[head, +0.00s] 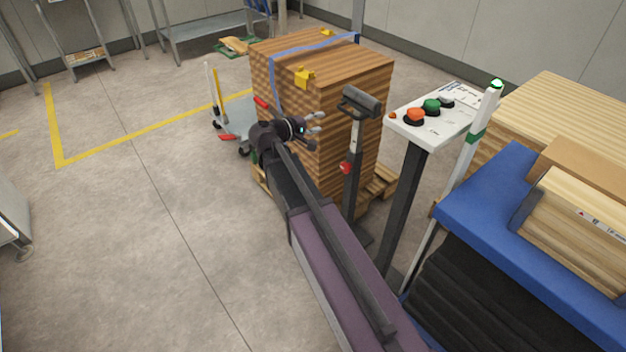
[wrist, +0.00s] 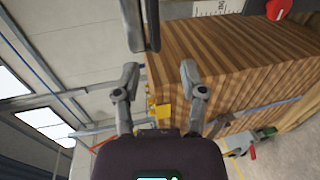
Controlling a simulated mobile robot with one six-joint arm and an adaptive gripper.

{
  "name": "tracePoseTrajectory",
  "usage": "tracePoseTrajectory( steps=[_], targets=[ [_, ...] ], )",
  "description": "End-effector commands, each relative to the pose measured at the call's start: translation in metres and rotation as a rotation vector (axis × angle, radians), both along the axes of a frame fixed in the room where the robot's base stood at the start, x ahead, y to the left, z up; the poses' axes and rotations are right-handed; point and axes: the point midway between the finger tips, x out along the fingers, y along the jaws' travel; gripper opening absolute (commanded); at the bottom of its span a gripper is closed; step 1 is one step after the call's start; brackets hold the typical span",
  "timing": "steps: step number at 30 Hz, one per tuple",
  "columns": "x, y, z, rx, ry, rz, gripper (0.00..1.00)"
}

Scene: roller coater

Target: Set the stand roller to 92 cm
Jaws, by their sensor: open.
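The stand roller (head: 360,102) is a dark roller on top of a slim post, in front of the wood stack. A pale scale strip (head: 354,138) runs down the post; its numbers are too small to read. A red knob (head: 346,167) sits lower on the post. My gripper (head: 317,124) is open and empty, left of the roller head and apart from the knob. In the wrist view, the open fingers (wrist: 160,75) point toward the dark roller (wrist: 146,25) at the top. Part of the scale (wrist: 216,8) and the red knob (wrist: 278,9) show at the upper edge.
A strapped wood stack (head: 320,62) stands on a pallet close behind my gripper. A control panel (head: 435,115) on a dark post and a blue-topped table (head: 480,205) are at right.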

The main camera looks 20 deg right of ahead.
Motion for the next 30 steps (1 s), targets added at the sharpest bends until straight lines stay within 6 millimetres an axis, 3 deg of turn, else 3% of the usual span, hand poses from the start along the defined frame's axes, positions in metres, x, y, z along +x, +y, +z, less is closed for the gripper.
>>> tracePoseTrajectory(
  steps=[1,14,30],
  targets=[
    [-0.003,0.007,0.003,0.0,0.0,0.003,0.54],
    [-0.04,0.0,-0.02,0.239,0.029,-0.061,0.54],
    [-0.088,0.012,-0.045,0.547,0.074,-0.137,0.54]
  ],
)
